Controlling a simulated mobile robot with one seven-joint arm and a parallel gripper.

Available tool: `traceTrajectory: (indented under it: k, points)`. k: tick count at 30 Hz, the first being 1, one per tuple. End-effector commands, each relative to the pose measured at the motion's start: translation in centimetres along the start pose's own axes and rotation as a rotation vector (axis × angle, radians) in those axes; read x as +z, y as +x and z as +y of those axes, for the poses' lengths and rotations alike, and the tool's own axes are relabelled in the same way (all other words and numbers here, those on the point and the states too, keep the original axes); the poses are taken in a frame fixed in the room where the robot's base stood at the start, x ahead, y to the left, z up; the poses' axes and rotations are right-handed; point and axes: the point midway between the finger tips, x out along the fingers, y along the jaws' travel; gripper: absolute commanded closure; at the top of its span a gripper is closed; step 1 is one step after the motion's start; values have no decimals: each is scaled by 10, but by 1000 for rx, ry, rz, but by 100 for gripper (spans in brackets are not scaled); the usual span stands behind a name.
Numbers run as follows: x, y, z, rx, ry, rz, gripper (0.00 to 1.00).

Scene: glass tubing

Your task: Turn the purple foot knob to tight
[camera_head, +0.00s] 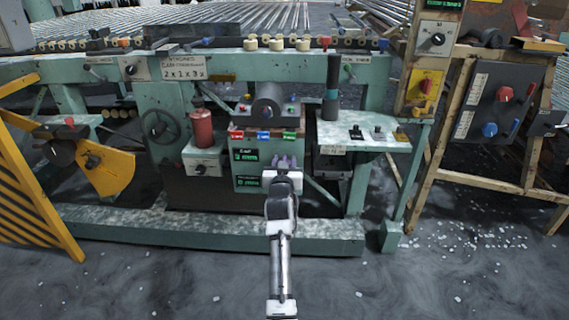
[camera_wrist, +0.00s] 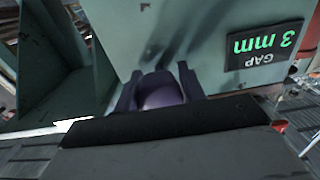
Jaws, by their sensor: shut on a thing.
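The purple foot knob (camera_wrist: 160,92) sits at the front of the green machine, between the two dark fingers of my gripper (camera_wrist: 160,88) in the wrist view. The fingers are shut on its sides. In the head view my gripper (camera_head: 286,164) reaches the lower front of the green machine box, and the knob shows only as a small purple patch there, mostly hidden by my wrist. The knob's markings and its turn position cannot be read. A display reading "GAP 3 mm" (camera_wrist: 264,45) is beside the knob in the wrist view.
Red, blue and green blocks (camera_head: 263,135) sit above the displays. A red cylinder (camera_head: 202,128) stands left on a small box. A green side table (camera_head: 362,134) juts out at the right. A green floor beam (camera_head: 170,232) runs low across the front. Small white bits litter the floor.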

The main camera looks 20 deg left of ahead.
Motion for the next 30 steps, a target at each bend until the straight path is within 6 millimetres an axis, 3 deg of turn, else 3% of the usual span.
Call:
traceTrajectory:
  k: [10, 11, 15, 30]
  points:
    - [1, 0, 0, 0, 5, -3, 83]
    - [1, 0, 0, 0, 5, -3, 56]
    - [1, 0, 0, 0, 4, -2, 40]
    - [0, 0, 1, 0, 3, 0, 40]
